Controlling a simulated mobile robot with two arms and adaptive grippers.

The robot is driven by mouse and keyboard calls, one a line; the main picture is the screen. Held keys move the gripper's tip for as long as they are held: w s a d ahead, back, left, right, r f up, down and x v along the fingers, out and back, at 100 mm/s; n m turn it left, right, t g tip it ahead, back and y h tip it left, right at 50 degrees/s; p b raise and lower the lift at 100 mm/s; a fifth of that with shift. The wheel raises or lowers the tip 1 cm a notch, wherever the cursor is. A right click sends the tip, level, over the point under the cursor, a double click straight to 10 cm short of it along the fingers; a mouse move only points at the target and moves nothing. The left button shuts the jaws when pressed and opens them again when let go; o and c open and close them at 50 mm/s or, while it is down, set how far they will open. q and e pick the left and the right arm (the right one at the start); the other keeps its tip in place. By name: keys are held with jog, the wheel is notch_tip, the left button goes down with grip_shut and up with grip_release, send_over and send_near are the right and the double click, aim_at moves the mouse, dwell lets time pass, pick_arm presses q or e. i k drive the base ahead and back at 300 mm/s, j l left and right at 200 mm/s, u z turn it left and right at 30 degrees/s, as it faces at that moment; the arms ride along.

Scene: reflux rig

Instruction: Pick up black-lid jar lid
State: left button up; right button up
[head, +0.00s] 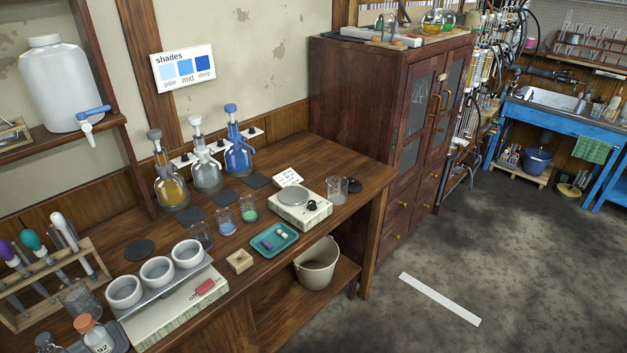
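I cannot pick out a jar with a black lid for sure. A dark round disc (140,250) lies flat on the wooden bench (120,222) behind the white cups; I cannot tell if it is a lid or a mat. Another small dark round piece (353,185) lies beside the clear beaker (337,191) at the bench's right end. A greyish glass jar (82,300) stands at lower left, and a grey-capped container (46,343) is partly cut off by the bottom edge. Neither of my grippers is in view.
Three white cups (157,271) stand on a long plate device (178,312). A test tube rack (45,285), an orange-capped bottle (95,337), dispenser bottles (206,170), a teal tray (273,240) and a scale (300,207) crowd the bench. Open floor (430,270) lies right.

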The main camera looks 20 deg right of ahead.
aim_at(354, 185)
jog(key=i+l+u, duration=0.2)
jog(key=l+u, duration=0.2)
jog(key=l, duration=0.5)
jog(key=l+u, duration=0.4)
jog(key=l, duration=0.45)
jog(key=i+l, duration=0.05)
